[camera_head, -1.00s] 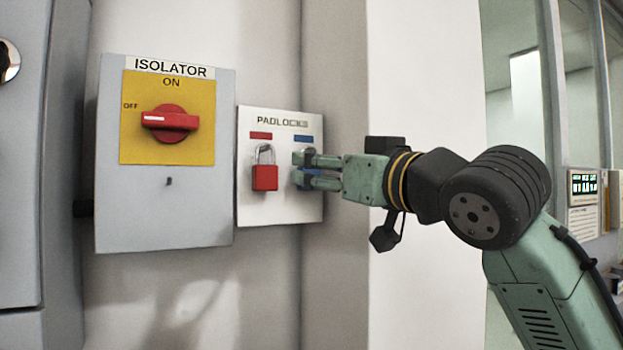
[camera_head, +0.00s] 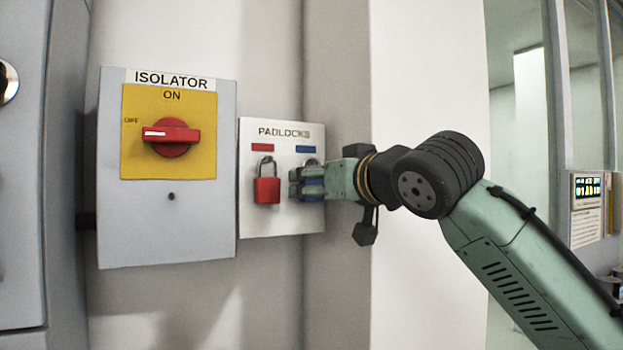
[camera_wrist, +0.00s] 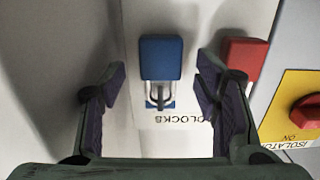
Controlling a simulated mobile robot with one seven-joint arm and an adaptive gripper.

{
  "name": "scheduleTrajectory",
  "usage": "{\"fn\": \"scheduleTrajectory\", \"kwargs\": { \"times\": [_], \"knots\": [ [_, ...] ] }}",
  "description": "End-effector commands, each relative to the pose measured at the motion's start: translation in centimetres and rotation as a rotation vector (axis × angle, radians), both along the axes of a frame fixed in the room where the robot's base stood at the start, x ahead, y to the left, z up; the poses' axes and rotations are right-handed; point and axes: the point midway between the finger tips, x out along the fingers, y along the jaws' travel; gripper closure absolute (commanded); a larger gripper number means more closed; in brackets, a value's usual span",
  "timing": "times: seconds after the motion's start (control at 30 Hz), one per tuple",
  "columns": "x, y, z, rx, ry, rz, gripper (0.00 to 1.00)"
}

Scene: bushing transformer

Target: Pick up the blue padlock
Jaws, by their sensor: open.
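The blue padlock (camera_wrist: 161,57) hangs by its shackle on the white padlock board (camera_head: 282,225). In the wrist view it is upside down, its blue body above and its shackle below. My gripper (camera_head: 297,184) is at the board's right half and covers most of the blue padlock in the head view, where a bit of blue (camera_head: 313,189) shows between the fingers. In the wrist view my gripper (camera_wrist: 160,80) is open, with one finger on each side of the padlock and a gap to both sides. Neither finger visibly touches the blue padlock.
A red padlock (camera_head: 267,190) hangs left of the blue one, close to one finger in the wrist view. The grey isolator box (camera_head: 170,225) with a red switch (camera_head: 171,137) is further left. Bare wall (camera_head: 425,95) lies to the right.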

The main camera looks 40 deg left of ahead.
Motion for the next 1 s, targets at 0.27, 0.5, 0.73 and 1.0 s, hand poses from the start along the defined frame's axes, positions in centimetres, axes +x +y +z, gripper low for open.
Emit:
{"fn": "scheduleTrajectory", "kwargs": {
  "times": [0.27,0.5,0.73,1.0],
  "knots": [
    [0.60,1.51,-0.08,0.003,0.001,0.001,0.43],
    [0.56,1.48,-0.10,0.001,0.001,0.001,0.52],
    [0.56,1.48,-0.09,0.001,0.001,0.001,0.67],
    [0.56,1.48,-0.09,0.001,0.001,0.001,0.85]
  ]
}}
